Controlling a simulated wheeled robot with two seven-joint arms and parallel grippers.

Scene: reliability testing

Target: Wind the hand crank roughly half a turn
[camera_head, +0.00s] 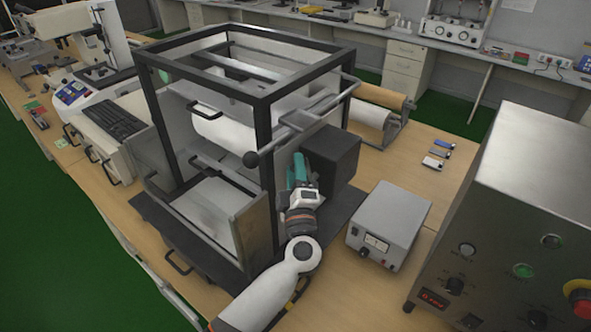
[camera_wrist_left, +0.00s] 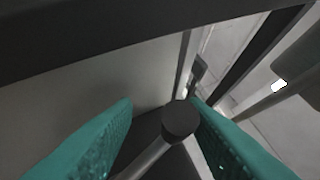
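My left gripper (camera_head: 298,165), with teal fingers, is below and right of the bar, beside a black box. In the left wrist view the fingers are spread apart, and a black knob (camera_wrist_left: 180,120) on a grey rod shows between them, closer to the right finger. I see no firm grip on it; contact with the right finger cannot be told. My right gripper is not in view.
The black machine frame (camera_head: 264,150) stands close to the left of my gripper, and the black box (camera_head: 333,158) close to the right. A grey meter box (camera_head: 388,225) and a large steel control panel (camera_head: 520,220) stand further right. Small blocks (camera_head: 440,147) lie on the table behind.

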